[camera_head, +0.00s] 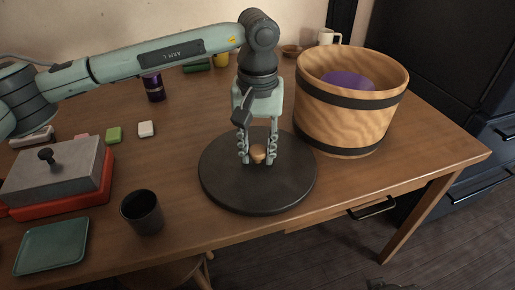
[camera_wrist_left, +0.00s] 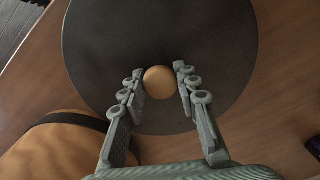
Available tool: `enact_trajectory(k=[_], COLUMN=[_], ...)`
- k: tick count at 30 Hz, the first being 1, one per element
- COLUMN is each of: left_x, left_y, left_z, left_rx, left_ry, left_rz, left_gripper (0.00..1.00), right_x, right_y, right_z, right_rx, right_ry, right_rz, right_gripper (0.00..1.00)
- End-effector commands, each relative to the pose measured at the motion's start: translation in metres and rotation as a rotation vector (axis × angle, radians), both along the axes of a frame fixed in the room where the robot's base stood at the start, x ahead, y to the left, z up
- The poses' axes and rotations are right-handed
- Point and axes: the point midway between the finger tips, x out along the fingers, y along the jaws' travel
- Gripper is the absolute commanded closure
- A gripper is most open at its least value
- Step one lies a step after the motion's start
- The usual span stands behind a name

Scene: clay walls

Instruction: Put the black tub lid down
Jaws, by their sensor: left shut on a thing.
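The black tub lid (camera_head: 225,185) is a flat dark disc with a small round wooden knob (camera_head: 258,153) at its middle. In the head view it appears level, at or just above the wooden table; I cannot tell if it touches. My left gripper (camera_head: 258,158) points down over the lid and is shut on the knob. In the left wrist view the knob (camera_wrist_left: 159,82) sits between the fingertips, with the lid (camera_wrist_left: 110,40) behind. The wooden tub (camera_head: 345,115) with dark bands stands open just right of the lid, a purple thing (camera_head: 348,81) inside. My right gripper is not in view.
A dark cup (camera_head: 142,212) stands left of the lid. A grey-lidded red box (camera_head: 60,180) and a green tray (camera_head: 52,246) lie at far left. A purple can (camera_head: 153,88), small blocks and a white mug (camera_head: 327,37) are farther back. The table's front edge is close to the lid.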

Motion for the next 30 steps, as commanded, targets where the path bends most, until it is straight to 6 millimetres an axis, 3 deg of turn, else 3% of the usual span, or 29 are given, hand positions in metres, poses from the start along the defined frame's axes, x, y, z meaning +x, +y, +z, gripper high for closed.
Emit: enact_trajectory(k=[3,4,9,20,22,30], left_x=[0.000,0.000,0.000,0.000,0.001,0.001], left_y=[0.000,0.000,0.000,0.000,0.000,0.000], left_z=[-0.002,-0.002,-0.001,0.002,0.007,0.064], left_rx=[0.000,0.000,0.000,0.000,-0.001,-0.001], left_ry=[-0.001,0.000,0.000,0.000,-0.002,-0.005], left_rz=[0.000,0.000,0.000,0.000,0.000,0.000], left_gripper=[1.00,0.68,0.49,0.49,0.49,0.49], right_x=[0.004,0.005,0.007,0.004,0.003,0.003], right_y=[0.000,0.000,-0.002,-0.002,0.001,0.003], right_z=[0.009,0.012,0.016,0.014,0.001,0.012], right_rx=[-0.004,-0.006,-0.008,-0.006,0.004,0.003], right_ry=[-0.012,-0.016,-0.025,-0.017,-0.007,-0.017], right_rz=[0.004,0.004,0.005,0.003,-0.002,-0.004], right_gripper=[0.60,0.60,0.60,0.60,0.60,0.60])
